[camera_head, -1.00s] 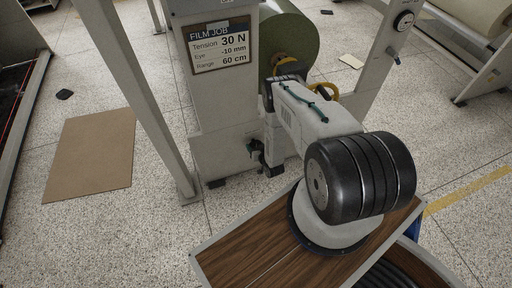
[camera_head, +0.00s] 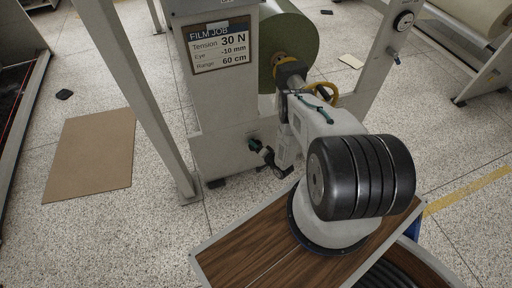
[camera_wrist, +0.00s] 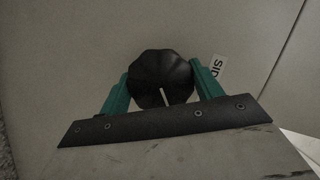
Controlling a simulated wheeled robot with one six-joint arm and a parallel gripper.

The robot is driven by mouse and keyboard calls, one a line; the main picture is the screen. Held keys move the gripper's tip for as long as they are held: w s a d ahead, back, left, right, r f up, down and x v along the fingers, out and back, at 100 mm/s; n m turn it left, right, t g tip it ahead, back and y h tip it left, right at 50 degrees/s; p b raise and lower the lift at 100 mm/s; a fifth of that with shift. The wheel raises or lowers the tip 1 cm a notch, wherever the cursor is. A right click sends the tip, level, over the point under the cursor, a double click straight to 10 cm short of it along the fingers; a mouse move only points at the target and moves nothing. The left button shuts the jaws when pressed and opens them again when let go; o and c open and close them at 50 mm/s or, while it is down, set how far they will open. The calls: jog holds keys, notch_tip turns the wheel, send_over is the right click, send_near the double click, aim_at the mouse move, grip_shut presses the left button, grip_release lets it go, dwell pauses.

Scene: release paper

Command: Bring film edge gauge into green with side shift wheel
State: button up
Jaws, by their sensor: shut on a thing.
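The black lobed side shift wheel (camera_wrist: 162,78) has a white mark on its face, in the wrist view. My gripper (camera_wrist: 163,88) is shut on it, one green finger on each side. A label reading "SID" (camera_wrist: 217,66), partly covered, is on the pale panel right of it. In the head view my gripper (camera_head: 253,145) is at the low front of the grey machine column (camera_head: 222,125), and the wheel is too small to make out. No gauge with a green zone can be made out; a round dial (camera_head: 404,20) on the right post is too small to read.
A job sign (camera_head: 220,47) reads Tension 30 N, Eye -10 mm, Range 60 cm. A green film roll (camera_head: 298,38) is behind my arm. A brown sheet (camera_head: 90,155) lies on the floor at left. A slanted post (camera_head: 135,90) stands left of the column.

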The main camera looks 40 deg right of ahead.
jog(key=shift+m+t, duration=0.3)
jog(key=shift+m, duration=0.4)
jog(key=o, duration=1)
jog(key=s, duration=0.7)
jog(key=shift+s+d+r, duration=0.4)
jog(key=shift+d+r, duration=0.05)
